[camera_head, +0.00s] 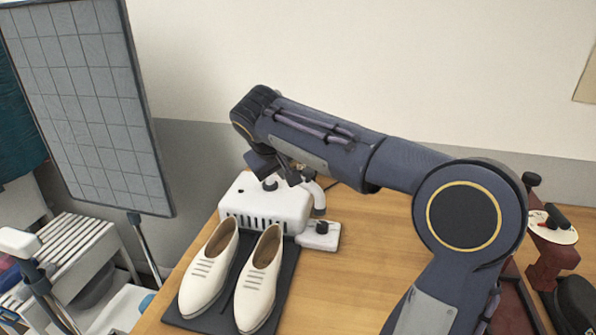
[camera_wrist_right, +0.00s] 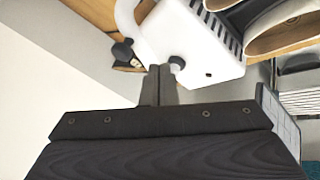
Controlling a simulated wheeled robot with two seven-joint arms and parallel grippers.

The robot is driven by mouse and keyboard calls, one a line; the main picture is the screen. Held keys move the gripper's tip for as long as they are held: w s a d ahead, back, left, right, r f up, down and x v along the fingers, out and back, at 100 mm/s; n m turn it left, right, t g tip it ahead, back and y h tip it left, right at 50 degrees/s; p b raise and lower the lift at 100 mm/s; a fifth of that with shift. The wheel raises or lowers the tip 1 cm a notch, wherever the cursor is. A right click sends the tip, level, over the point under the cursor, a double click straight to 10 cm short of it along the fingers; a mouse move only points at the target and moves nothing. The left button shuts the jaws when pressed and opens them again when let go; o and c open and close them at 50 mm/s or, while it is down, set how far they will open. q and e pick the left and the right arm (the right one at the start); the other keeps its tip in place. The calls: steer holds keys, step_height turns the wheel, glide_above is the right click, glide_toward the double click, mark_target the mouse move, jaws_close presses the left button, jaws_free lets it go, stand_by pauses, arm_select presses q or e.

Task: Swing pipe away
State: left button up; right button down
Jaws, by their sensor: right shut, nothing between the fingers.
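A white slotted box (camera_head: 268,205) stands on the wooden table, with a small dark knob (camera_head: 270,184) on top. In the right wrist view, the pipe (camera_wrist_right: 125,20) is at the upper left and the box (camera_wrist_right: 200,45) at the upper middle. My right gripper (camera_wrist_right: 161,70) is shut and empty, its tips close to the box's dark knob; I cannot tell whether they touch. In the head view, the gripper (camera_head: 292,176) is above the box, left of the pipe, partly hidden. My left gripper is out of view.
A pair of cream shoes (camera_head: 208,268) stands on a dark mat (camera_head: 279,296) in front of the box. A small white block (camera_head: 318,241) with a dark knob sits beside the pipe's end. A gridded panel (camera_head: 90,100) stands left. Bare table (camera_head: 365,250) lies to the right.

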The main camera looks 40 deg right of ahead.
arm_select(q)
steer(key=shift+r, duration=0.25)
arm_select(e)
steer(key=shift+w+d+f, duration=0.1)
steer(key=shift+d+f, duration=0.25)
steer(key=shift+d, duration=0.45)
steer(key=shift+w+d+f, duration=0.1)
steer(key=shift+d+f, duration=0.2)
steer(key=shift+d, duration=0.45)
steer(key=shift+w+d+f, duration=0.1)
steer(key=shift+d+f, duration=0.25)
steer(key=shift+d, duration=0.45)
arm_select(q)
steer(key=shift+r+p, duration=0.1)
steer(key=shift+p, duration=0.25)
